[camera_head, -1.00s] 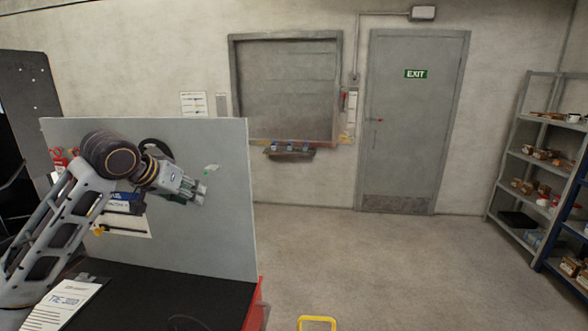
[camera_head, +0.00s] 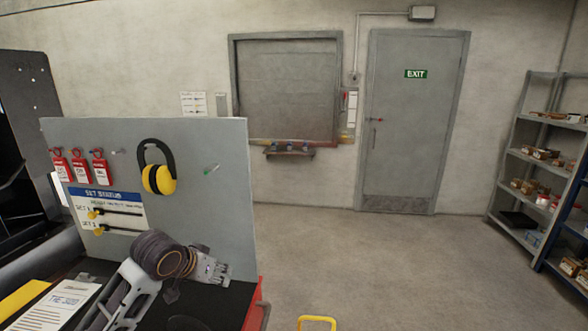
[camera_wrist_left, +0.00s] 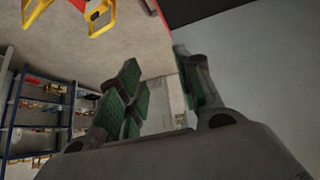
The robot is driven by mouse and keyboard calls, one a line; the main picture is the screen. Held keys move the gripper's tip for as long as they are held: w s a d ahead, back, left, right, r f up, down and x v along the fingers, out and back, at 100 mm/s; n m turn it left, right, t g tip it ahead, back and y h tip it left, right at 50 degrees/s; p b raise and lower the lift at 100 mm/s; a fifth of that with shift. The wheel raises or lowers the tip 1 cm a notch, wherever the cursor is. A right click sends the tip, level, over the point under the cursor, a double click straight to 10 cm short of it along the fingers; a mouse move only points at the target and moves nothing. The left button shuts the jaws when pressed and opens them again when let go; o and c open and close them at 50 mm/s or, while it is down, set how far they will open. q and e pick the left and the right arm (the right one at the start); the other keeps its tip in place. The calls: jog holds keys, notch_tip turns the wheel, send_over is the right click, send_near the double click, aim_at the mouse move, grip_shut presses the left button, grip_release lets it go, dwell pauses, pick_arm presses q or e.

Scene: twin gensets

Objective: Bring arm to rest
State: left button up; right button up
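My left arm (camera_head: 160,255) is folded low over the black bench top (camera_head: 190,297), in front of the lower part of the grey board (camera_head: 205,140). My left gripper (camera_head: 226,272) points right, near the bench's right edge. In the left wrist view its green-padded fingers (camera_wrist_left: 160,92) stand apart with nothing between them. Whether the arm touches the bench cannot be told. My right gripper is not in view.
A paper sheet (camera_head: 62,303) lies at bench left. Open floor (camera_head: 370,260) is to the right; shelves (camera_head: 535,170) stand far right.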

pick_arm(q)
jog(key=s+a+f+n+g+y, duration=0.1)
jog(key=s+f+g, duration=0.1)
jog(key=s+f, duration=0.95)
jog(key=s+a+f+g+y, duration=0.1)
jog(key=s+f+y, duration=0.1)
jog(key=s+f, duration=0.95)
jog(key=s+f+g+b, duration=0.1)
jog(key=s+f+b, duration=0.15)
jog(key=f, duration=1.55)
jog(key=s+f+g+b, duration=0.1)
jog(key=s+f+b, duration=0.15)
jog(key=f, duration=1.55)
jog(key=s+a+f+b, duration=0.2)
jog(key=s+a+f, duration=0.1)
jog(key=s+f, duration=0.7)
jog(key=s+a+f+b, duration=0.3)
jog(key=s+f, duration=0.8)
jog(key=f, duration=0.3)
jog(key=shift+f+g, duration=0.35)
jog(key=shift+g, duration=0.05)
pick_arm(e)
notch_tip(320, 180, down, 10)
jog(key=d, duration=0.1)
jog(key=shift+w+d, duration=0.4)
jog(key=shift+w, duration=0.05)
